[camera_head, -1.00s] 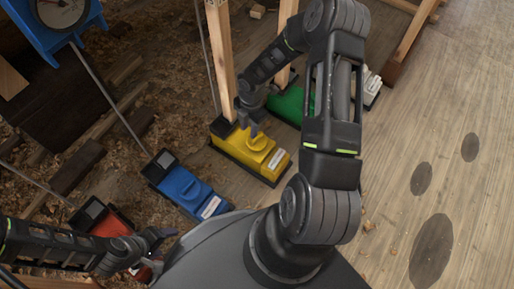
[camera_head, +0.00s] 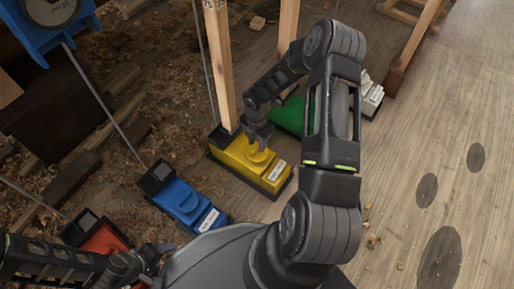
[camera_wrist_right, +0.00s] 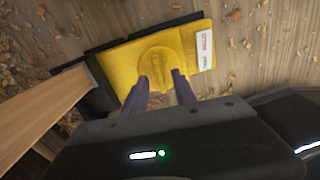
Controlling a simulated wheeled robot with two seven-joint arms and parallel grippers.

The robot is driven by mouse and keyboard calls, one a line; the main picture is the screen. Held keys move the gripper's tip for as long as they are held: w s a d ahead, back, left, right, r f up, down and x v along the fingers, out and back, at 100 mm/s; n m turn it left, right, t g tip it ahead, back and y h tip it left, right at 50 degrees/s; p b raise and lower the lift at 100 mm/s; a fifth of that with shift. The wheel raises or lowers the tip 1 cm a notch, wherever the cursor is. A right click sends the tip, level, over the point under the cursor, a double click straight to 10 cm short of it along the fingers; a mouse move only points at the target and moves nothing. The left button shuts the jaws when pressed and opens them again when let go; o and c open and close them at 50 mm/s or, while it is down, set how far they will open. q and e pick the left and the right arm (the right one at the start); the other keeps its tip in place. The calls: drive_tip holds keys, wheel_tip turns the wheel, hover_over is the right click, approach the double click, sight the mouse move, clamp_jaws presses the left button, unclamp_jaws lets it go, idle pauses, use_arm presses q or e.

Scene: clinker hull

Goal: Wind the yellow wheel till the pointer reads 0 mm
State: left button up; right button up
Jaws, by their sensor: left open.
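The yellow unit (camera_head: 240,160) stands on the floor at the foot of a wooden post. Its round yellow wheel (camera_wrist_right: 158,68), with a raised ridge across it, shows in the right wrist view. My right gripper (camera_head: 259,143) is right at the wheel in the head view. In the wrist view its two fingers (camera_wrist_right: 161,80) are apart, with their tips over the wheel's near edge; contact cannot be told. My left gripper (camera_head: 163,252) is open and empty near the red unit. A blue-framed dial (camera_head: 52,10) is cut off at the top left, so its pointer reading cannot be told.
A blue unit (camera_head: 183,200), a red unit (camera_head: 104,240), a green unit (camera_head: 290,116) and a white unit (camera_head: 370,95) stand in a row with the yellow one. Posts and thin rods rise among them.

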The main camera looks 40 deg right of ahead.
sight(257, 152)
wheel_tip(257, 152, down, 2)
drive_tip(key=shift+f+b, duration=0.25)
drive_tip(key=shift+b, duration=0.1)
clamp_jaws()
idle(0.5)
